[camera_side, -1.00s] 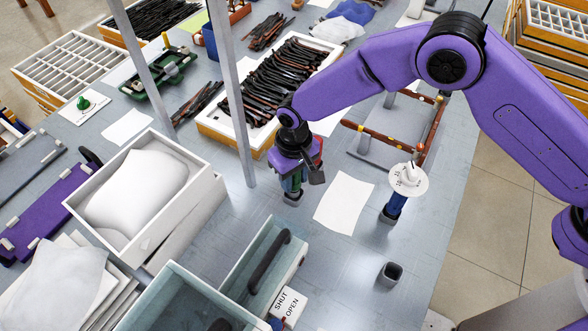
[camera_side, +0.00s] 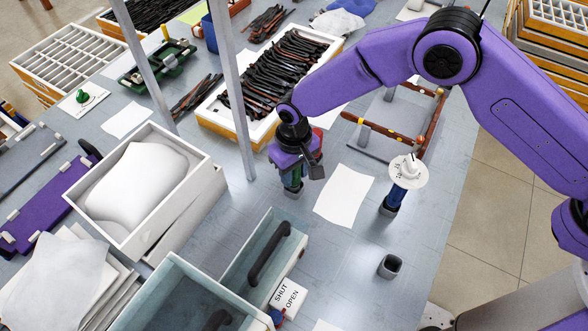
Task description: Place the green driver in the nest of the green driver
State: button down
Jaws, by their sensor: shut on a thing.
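My gripper (camera_side: 292,170) points down over the table and is shut on the green driver (camera_side: 291,179). Only a short green part of the driver shows below the jaws; my gripper hides its upper part. The driver is upright, and its lower end meets a small dark grey nest (camera_side: 294,193) on the table. I cannot tell how deep it sits in it. An empty grey nest (camera_side: 390,266) stands nearer the front.
A white sheet (camera_side: 343,195) lies just right of my gripper. A brown frame rack (camera_side: 425,130) stands behind the blue driver. A tray of dark frames (camera_side: 212,112) and a grey post (camera_side: 237,100) are to the left. An open drawer (camera_side: 240,262) is in front.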

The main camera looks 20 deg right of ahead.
jog(key=shift+f, duration=0.5)
jog(key=c, duration=0.7)
grip_release()
jog(key=shift+r, duration=8.75)
